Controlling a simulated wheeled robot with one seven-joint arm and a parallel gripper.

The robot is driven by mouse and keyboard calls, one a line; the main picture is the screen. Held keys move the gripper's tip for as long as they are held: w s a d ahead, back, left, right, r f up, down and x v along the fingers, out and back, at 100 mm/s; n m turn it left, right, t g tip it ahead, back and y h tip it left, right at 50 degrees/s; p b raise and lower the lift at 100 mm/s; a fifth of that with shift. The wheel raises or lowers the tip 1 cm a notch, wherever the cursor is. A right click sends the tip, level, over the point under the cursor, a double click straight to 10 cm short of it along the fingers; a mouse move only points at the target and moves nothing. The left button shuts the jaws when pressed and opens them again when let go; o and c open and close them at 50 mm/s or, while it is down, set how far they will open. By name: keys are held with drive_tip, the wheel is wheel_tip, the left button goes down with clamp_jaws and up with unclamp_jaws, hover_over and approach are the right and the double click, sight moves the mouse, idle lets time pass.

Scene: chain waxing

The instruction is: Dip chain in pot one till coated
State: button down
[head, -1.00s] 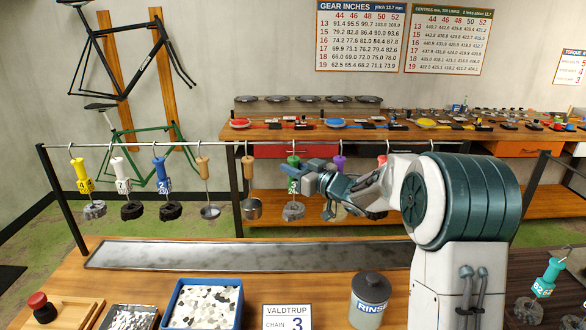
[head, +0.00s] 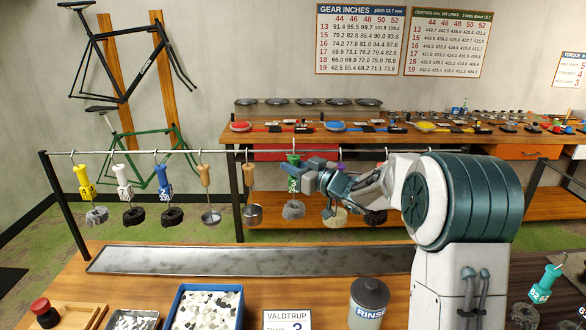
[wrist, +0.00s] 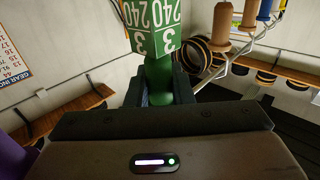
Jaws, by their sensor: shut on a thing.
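A green handle (head: 293,183) with a white-lettered tag hangs by the rail at the middle of the head view. A dark grey chain bundle (head: 293,210) hangs below it. My gripper (head: 303,178) is shut on the green handle from the right. In the wrist view the same green handle (wrist: 158,82) stands between my fingers, its tag (wrist: 155,30) reading 240 and 3. Whether its hook still bears on the rail is hard to tell. The chain is hidden in the wrist view. I see nothing marked pot one.
The rail (head: 120,152) carries yellow (head: 84,181), white (head: 121,180), blue (head: 163,180) and wooden (head: 204,175) handles to the left. A rinse jar (head: 368,304), a blue tray (head: 176,306) of pale pieces and a long metal strip (head: 200,260) occupy the bench in front.

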drive_tip(key=shift+r, duration=0.1)
drive_tip(key=shift+s, duration=0.25)
drive_tip(key=s+b, duration=0.1)
drive_tip(key=s, duration=0.3)
idle(0.4)
wheel_tip(320, 180, up, 2)
drive_tip(key=shift+r+p, duration=0.1)
drive_tip(key=shift+p, duration=0.5)
